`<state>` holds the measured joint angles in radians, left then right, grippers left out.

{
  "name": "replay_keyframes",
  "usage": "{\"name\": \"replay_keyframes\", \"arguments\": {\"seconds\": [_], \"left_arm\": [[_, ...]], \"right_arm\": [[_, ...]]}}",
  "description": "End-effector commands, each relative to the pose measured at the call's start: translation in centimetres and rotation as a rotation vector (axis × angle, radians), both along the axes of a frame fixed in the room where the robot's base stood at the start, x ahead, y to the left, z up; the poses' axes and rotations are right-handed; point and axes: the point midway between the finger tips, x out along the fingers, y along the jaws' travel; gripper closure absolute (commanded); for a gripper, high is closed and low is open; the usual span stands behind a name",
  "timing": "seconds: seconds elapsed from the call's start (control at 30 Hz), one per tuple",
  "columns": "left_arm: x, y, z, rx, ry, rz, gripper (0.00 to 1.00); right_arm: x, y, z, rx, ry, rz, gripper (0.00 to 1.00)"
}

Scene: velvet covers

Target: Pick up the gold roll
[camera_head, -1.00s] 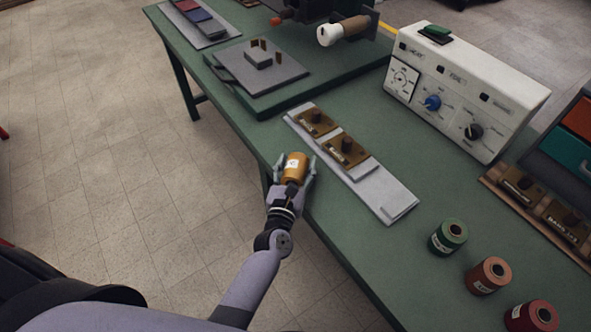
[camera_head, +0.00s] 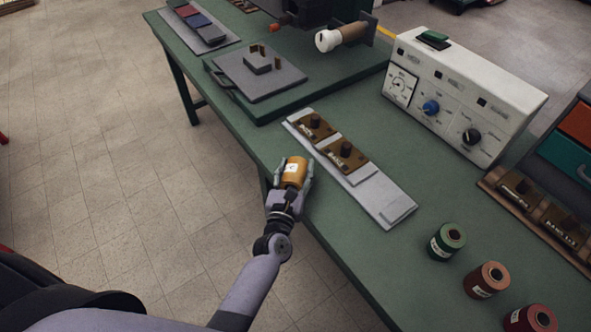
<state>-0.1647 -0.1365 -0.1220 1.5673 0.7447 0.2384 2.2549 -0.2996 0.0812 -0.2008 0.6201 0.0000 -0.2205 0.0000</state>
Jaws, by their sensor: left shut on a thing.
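The gold roll (camera_head: 294,171) is a small yellow-gold cylinder with a white label. My left gripper (camera_head: 291,183) is shut on it, with a finger on each side. The roll is held at the table's near edge, left of the grey plate with brass blocks. I cannot tell how far it is above the table top. My right gripper is not in view.
The green table (camera_head: 330,215) carries a grey plate (camera_head: 375,197) with two brass blocks. Green (camera_head: 446,241), copper (camera_head: 487,279) and red (camera_head: 530,318) rolls stand at the lower right. A white control box (camera_head: 462,95) and a press base (camera_head: 262,73) stand behind.

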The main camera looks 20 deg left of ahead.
Motion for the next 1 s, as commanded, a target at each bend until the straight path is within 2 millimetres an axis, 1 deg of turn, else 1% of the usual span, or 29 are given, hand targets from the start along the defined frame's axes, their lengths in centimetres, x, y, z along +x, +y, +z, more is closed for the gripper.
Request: {"name": "replay_keyframes", "arguments": {"seconds": [0.03, 0.17, 0.27, 0.5, 0.6, 0.7, 0.83, 1.0], "left_arm": [[0.0, 0.0, 0.9, -0.001, -0.002, 0.001, 0.89], [0.0, 0.0, 2.7, -0.001, -0.002, 0.001, 0.89], [0.0, 0.0, 4.8, -0.002, -0.002, 0.000, 0.89], [0.0, 0.0, 11.0, -0.001, -0.002, 0.001, 0.89], [0.0, 0.0, 13.5, -0.001, -0.002, 0.001, 0.89], [0.0, 0.0, 15.4, -0.002, -0.001, 0.001, 0.89], [0.0, 0.0, 17.5, -0.002, -0.002, 0.001, 0.89], [0.0, 0.0, 19.0, -0.001, -0.002, 0.001, 0.89]], "right_arm": [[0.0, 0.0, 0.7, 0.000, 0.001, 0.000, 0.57], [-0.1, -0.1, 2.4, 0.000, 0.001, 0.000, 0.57], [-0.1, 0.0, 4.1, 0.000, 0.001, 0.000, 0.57], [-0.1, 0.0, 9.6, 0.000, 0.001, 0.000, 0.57], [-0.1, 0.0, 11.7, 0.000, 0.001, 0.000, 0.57], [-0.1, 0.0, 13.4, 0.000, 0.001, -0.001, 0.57], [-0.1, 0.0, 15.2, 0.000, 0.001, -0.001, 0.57], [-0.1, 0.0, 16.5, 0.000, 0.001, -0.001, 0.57]]}}
